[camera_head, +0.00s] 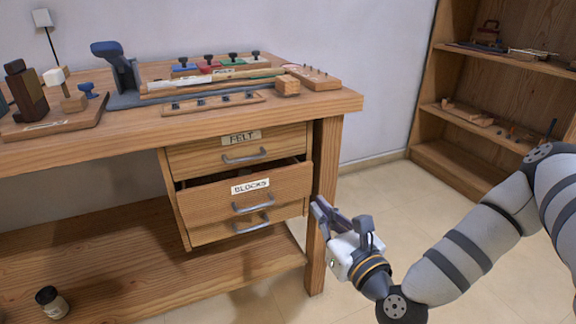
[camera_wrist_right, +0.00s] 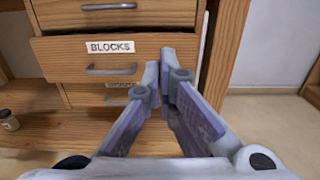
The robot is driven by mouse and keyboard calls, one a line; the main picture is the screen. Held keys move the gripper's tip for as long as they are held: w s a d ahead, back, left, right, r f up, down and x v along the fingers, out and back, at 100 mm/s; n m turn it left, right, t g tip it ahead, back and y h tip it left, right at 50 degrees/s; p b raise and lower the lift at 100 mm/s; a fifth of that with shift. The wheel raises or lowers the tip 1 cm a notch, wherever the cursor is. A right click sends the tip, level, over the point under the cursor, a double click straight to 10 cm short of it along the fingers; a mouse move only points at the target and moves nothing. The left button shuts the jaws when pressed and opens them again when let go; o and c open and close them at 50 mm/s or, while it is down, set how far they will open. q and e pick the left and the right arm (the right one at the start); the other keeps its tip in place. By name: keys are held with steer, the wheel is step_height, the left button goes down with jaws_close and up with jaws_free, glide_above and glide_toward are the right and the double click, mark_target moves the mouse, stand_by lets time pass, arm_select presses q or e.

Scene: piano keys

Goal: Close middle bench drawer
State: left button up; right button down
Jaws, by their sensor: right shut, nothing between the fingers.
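The middle bench drawer (camera_head: 215,200), labelled BLOCKS, is partly open. Its wooden front juts out past the FELT drawer above it, with a dark gap behind its top edge. It also shows in the right wrist view (camera_wrist_right: 125,57), with a grey bar handle below the label. My right gripper (camera_head: 324,213) is shut and empty, just right of this drawer's front, beside the bench leg. In the right wrist view, the fingertips (camera_wrist_right: 163,68) point at the right end of the drawer front; I cannot tell whether they touch it. My left gripper is out of view.
The FELT drawer (camera_head: 218,158) above looks closed. A lower drawer (camera_head: 212,236) with a handle sits partly hidden below. The bench leg (camera_head: 320,262) stands close to my right gripper. A jar (camera_head: 51,303) stands on the lower shelf. The floor right of the bench is clear.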

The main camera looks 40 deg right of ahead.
mark_target(286, 171)
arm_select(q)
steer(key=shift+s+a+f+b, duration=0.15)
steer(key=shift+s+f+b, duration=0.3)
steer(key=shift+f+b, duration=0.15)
arm_select(e)
steer(key=x, duration=1.3)
steer(key=shift+w+a+r, duration=0.15)
steer(key=shift+f+b+x, duration=0.25)
steer(key=shift+b+x, duration=0.7)
steer(key=shift+x, duration=0.3)
steer(key=shift+r, duration=0.15)
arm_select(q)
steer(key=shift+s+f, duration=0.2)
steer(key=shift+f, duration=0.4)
arm_select(e)
steer(key=shift+r, duration=0.1)
